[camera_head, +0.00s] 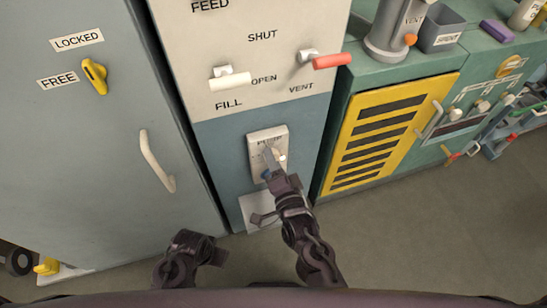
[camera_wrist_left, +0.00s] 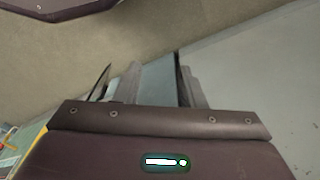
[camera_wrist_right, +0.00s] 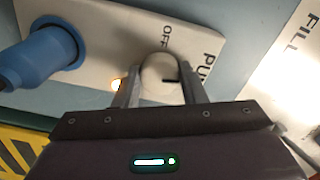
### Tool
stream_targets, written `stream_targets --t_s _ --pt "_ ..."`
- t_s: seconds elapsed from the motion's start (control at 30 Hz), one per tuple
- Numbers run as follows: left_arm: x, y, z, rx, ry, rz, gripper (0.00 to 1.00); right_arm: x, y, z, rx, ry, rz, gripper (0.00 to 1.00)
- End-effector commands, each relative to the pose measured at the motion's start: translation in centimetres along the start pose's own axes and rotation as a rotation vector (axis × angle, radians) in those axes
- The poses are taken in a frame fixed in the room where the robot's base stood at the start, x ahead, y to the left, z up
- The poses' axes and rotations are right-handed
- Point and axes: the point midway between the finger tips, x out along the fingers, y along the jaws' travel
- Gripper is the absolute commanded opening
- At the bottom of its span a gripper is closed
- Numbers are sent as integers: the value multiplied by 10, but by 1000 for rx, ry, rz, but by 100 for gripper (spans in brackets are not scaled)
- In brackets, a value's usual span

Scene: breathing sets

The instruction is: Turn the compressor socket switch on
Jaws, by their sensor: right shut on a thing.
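The socket switch is a pale rounded knob (camera_wrist_right: 160,75) with a short black mark. It sits on a cream plate (camera_wrist_right: 100,45) lettered OFF and partly PUMP. In the head view this plate (camera_head: 282,134) is on the blue-grey lower panel. My right gripper (camera_head: 270,158) is at the plate; in the right wrist view its fingers (camera_wrist_right: 160,92) are shut on both sides of the knob. A small lit lamp (camera_wrist_right: 116,85) glows beside the left finger. My left gripper (camera_wrist_left: 155,85) is open and empty, low and left of the panel; its fingertips are unclear in the head view.
A blue plug (camera_wrist_right: 40,58) sits in the plate close beside the right fingers. Above are a white FILL lever (camera_head: 230,81) and a red VENT lever (camera_head: 331,61). A grey locker door with a pale handle (camera_head: 157,162) stands left; a yellow slatted panel (camera_head: 385,130) stands right.

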Motion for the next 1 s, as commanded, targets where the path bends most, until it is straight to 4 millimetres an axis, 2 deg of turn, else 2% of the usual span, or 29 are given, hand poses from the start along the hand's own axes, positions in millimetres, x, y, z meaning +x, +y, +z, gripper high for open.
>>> stream_targets --t_s 0.2,0.4,0.87,0.9,1.0 --pt "18 -3 4 -8 5 -3 36 0 0 -1 105 2 2 15" --pt "26 -4 6 -11 8 -5 36 0 0 0 153 0 2 15" --pt "29 -4 7 -11 10 -5 36 0 1 0 165 1 2 15" --pt "29 -4 7 -11 10 -5 36 0 1 0 165 1 2 39" --pt "29 -4 7 -11 10 -5 36 0 1 0 164 1 2 52"
